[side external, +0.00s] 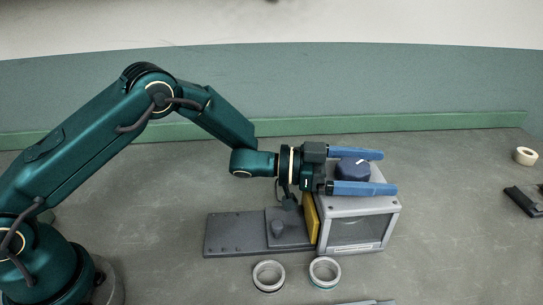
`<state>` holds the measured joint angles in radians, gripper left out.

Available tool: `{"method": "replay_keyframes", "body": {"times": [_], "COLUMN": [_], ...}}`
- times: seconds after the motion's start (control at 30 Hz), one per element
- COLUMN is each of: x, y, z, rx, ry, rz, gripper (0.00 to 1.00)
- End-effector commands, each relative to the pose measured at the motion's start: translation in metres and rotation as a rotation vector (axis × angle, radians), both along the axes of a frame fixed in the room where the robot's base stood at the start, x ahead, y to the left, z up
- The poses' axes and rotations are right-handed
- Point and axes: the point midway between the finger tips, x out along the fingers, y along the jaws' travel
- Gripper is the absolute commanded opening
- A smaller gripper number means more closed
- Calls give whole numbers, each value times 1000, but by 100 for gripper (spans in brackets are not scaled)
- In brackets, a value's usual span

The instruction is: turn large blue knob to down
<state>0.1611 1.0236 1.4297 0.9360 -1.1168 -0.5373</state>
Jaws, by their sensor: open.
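The large blue knob (351,169) is dark blue with a pale pointer line on top. The line slants toward the upper right in the picture. The knob sits on top of the grey box-shaped machine (358,206). My gripper (386,172) reaches in from the left with two long blue fingers. The fingers are open, one on the far side and one on the near side of the knob. I cannot tell whether either finger touches it. The near finger hides part of the knob's lower edge and the machine's top.
A dark plate (235,235) with a raised block (287,228) lies left of the machine, beside a yellow panel (311,217). Two rings (268,287) and (325,284) lie in front. A tape roll (526,156) and a black object (521,202) lie far right.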

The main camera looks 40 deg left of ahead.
Motion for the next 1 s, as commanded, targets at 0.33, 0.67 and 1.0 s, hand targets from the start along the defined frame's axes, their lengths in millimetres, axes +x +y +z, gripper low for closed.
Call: {"method": "replay_keyframes", "body": {"times": [0.33,0.67,1.0], "x": [0,-3,-4], "y": [0,-2,-2], "z": [0,1,1], "rx": [0,-3,-1], "ry": [-1,-4,-2], "rz": [-2,-125,-141], "gripper": [13,14,14]}}
